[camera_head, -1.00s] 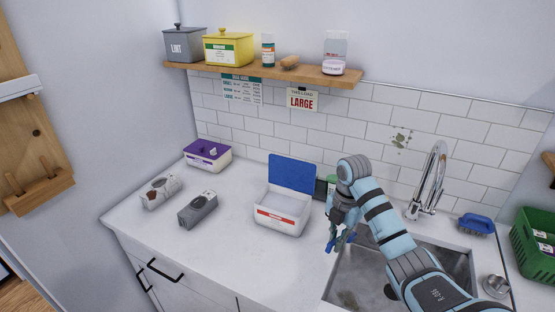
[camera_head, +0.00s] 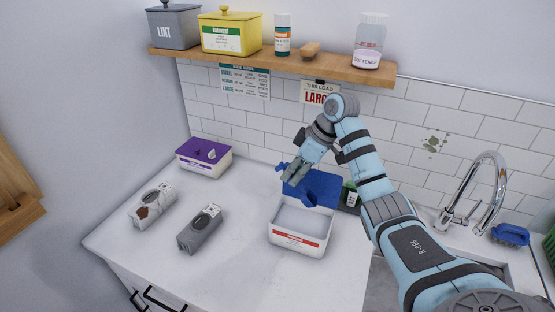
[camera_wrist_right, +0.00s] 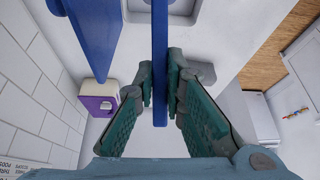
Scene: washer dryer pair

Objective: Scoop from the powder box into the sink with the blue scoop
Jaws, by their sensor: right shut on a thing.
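The white powder box (camera_head: 293,250) with a red label stands on the counter, its blue lid (camera_head: 325,187) hinged open at the back. Pale powder (camera_head: 303,220) shows inside. My right gripper (camera_head: 293,177) is above the box's back left, in front of the lid. It is shut on the blue scoop (camera_head: 308,202), whose bowl end hangs over the box opening. In the right wrist view the scoop's handle (camera_wrist_right: 160,65) runs between the fingers. The sink (camera_head: 385,285) is at the lower right, mostly hidden by my right arm. My left gripper is not in view.
The faucet (camera_head: 485,185) and blue brush (camera_head: 510,235) are at the right. The front counter is clear.

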